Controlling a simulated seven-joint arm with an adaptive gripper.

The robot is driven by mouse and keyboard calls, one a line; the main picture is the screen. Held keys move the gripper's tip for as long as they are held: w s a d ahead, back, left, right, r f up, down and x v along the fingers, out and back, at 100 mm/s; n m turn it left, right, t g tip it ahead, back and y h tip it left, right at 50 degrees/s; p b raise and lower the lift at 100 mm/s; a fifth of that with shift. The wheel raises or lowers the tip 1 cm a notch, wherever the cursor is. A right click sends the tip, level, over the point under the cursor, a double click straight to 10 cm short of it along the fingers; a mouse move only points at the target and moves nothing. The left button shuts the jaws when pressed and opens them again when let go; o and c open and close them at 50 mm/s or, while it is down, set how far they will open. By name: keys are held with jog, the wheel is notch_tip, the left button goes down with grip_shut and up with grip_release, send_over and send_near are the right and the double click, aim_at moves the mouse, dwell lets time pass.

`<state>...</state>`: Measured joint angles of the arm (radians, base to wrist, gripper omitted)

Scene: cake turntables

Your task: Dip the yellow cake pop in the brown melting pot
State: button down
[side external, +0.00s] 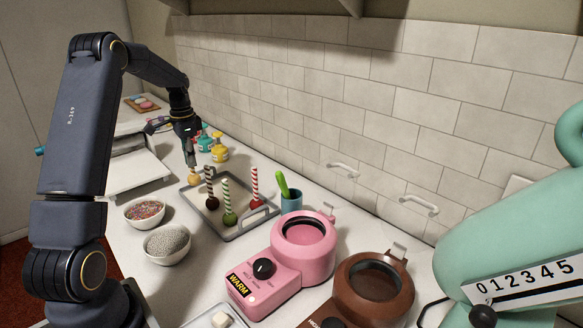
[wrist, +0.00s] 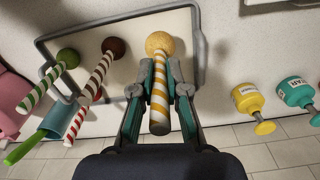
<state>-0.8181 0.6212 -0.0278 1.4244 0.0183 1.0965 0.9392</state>
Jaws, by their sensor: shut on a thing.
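The yellow cake pop (side external: 193,180) hangs ball-down below my gripper (side external: 189,155) at the far left part of the grey-framed tray (side external: 241,231). In the wrist view my gripper (wrist: 160,85) is shut on its orange-and-white striped stick, with the yellow ball (wrist: 160,43) beyond the fingertips. I cannot tell whether the ball touches the tray. The brown melting pot (side external: 376,284) stands at the front right, far from my gripper, its round bowl open at the top.
Other cake pops, brown (side external: 212,202), green (side external: 230,218) and one with a red-striped stick (side external: 255,190), stand on the tray. The pink melting pot (side external: 300,250) and a blue cup (side external: 291,201) lie between tray and brown pot.

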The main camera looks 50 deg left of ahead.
jog(key=s+d+r, duration=0.7)
jog(key=s+r, duration=0.1)
jog(key=s, duration=0.2)
notch_tip(320, 180, up, 9)
jog(key=d, duration=0.1)
jog(key=w+d+m, duration=0.8)
jog(key=w+d, duration=1)
jog(key=d, duration=0.4)
jog(key=s+d+m, duration=0.2)
jog(key=d+m, duration=0.6)
jog(key=d, duration=2.1)
jog(key=shift+w+d+f, duration=0.1)
jog(key=shift+f, duration=4.2)
jog(key=shift+w+d+f, duration=0.1)
jog(key=shift+f, duration=4.2)
